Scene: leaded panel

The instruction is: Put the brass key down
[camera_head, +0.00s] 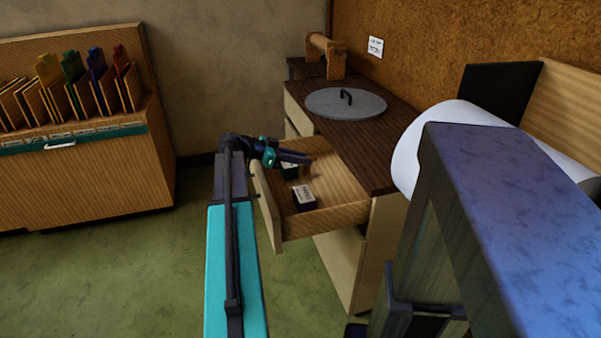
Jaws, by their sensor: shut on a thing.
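My gripper (306,160) reaches over an open wooden drawer (338,216) and is shut. The brass key is too small to make out clearly; a faint brownish bit shows just under the fingertips, and I cannot tell whether it touches the drawer floor. A small dark box with a white label (304,198) lies in the drawer, nearer to me than the gripper. A dark green box (289,169) lies farther back, partly hidden by the gripper.
The dark countertop (371,151) above the drawer bears a round grey lid (346,104) and a wooden stand (326,55). A white roll (432,126) is at the right. A rack cabinet with coloured sheets (75,180) stands at the left. The green floor between is clear.

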